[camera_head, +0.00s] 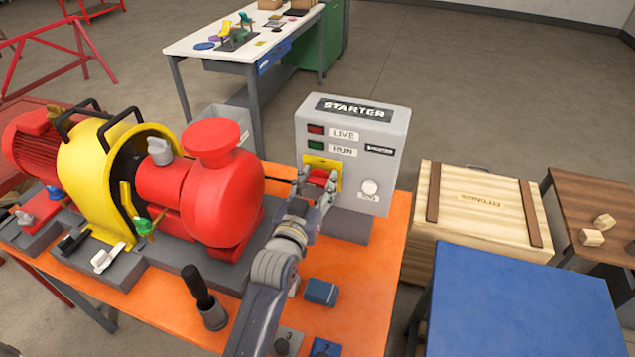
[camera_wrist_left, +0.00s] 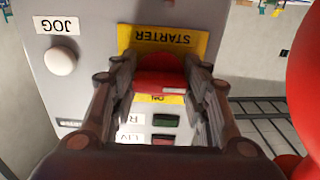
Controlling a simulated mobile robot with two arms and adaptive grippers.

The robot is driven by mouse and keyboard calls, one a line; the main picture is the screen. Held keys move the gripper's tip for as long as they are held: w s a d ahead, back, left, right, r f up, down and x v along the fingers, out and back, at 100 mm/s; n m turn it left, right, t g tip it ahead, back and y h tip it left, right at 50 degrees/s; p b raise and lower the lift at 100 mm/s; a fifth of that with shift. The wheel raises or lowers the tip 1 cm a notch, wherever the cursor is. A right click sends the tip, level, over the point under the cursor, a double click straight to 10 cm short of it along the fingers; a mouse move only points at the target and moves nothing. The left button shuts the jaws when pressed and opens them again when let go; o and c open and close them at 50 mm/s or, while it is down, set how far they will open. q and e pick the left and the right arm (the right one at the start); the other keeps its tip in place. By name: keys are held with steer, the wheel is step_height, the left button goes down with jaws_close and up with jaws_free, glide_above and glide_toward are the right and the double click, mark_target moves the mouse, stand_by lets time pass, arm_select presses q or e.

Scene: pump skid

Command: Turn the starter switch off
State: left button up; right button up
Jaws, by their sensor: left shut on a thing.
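The grey starter box (camera_head: 385,152) stands at the back right of the orange bench. Its red rotary switch (camera_head: 320,176) sits on a yellow plate (camera_head: 310,161) on the box's front. My left gripper (camera_head: 318,183) is at the switch, its fingers shut on the red handle. In the left wrist view the red handle (camera_wrist_left: 160,82) lies between the two fingertips, and the upside-down picture shows "ON" on the yellow plate beside it. The fingers partly hide the switch. My right gripper is in neither view.
A white JOG button (camera_head: 370,188) is right of the switch. Red LIVE (camera_head: 316,130) and green RUN (camera_head: 315,146) lamps sit above. A red pump (camera_head: 222,190) stands close left of my arm. A blue block (camera_head: 321,292) lies on the orange bench (camera_head: 365,290). A wooden crate (camera_head: 475,205) stands right.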

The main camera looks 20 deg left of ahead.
arm_select(q)
steer(key=o, duration=1.1)
steer(key=shift+c, duration=0.2)
steer(key=s, duration=1.2)
steer(key=shift+a, duration=0.2)
